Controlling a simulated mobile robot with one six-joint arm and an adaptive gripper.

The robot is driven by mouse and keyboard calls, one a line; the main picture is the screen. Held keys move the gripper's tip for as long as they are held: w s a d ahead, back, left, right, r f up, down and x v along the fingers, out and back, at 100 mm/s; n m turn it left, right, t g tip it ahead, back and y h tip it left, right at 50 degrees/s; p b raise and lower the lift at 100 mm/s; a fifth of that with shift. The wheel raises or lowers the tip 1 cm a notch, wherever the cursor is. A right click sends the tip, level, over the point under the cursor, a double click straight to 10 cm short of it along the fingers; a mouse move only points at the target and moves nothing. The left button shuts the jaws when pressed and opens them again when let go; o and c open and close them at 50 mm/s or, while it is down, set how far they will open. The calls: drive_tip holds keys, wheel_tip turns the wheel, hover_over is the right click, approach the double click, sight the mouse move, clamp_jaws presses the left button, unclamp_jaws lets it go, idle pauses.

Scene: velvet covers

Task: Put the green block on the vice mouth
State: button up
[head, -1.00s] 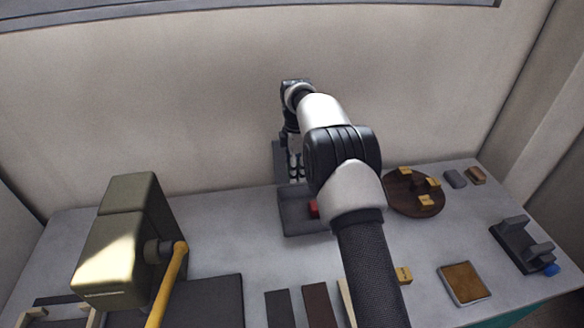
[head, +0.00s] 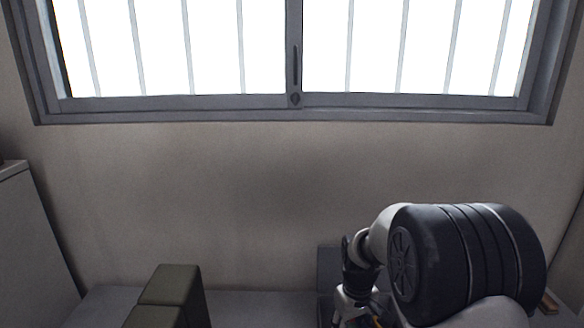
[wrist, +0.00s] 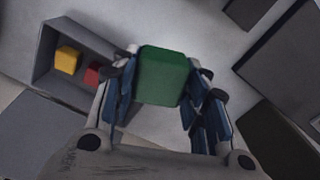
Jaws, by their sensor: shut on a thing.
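My gripper (wrist: 163,72) is shut on the green block (wrist: 162,80) in the wrist view. The block sits between the blue-padded fingers, above the grey table. In the head view my gripper (head: 352,308) is low in the picture, partly cut off by the bottom edge, and the block cannot be made out there. I cannot make out the vice in either current view.
A grey tray (wrist: 45,55) at the left of the wrist view holds a yellow block (wrist: 68,60) and a red block (wrist: 93,74). Dark flat pieces (wrist: 280,50) lie at the right. In the head view an olive machine (head: 172,287) stands at lower left, below a window (head: 270,105).

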drive_tip(key=s+m, duration=0.4)
drive_tip(key=s, duration=0.4)
drive_tip(key=s+d+r+m, duration=0.1)
drive_tip(key=s+d+m, duration=0.2)
drive_tip(key=d+m, duration=0.6)
drive_tip(key=s+d+m, duration=0.2)
drive_tip(key=d+m, duration=0.6)
drive_tip(key=m, duration=0.1)
drive_tip(key=f+b, duration=0.2)
drive_tip(key=f, duration=0.4)
drive_tip(key=f+b, duration=0.2)
drive_tip(key=f, duration=0.5)
drive_tip(key=f+b, duration=0.2)
drive_tip(key=f, duration=0.4)
drive_tip(key=shift+d+f, duration=0.3)
drive_tip(key=shift+f, duration=0.1)
drive_tip(key=shift+r, duration=0.1)
drive_tip(key=o, duration=0.6)
drive_tip(key=shift+f, duration=0.25)
drive_tip(key=o, duration=0.5)
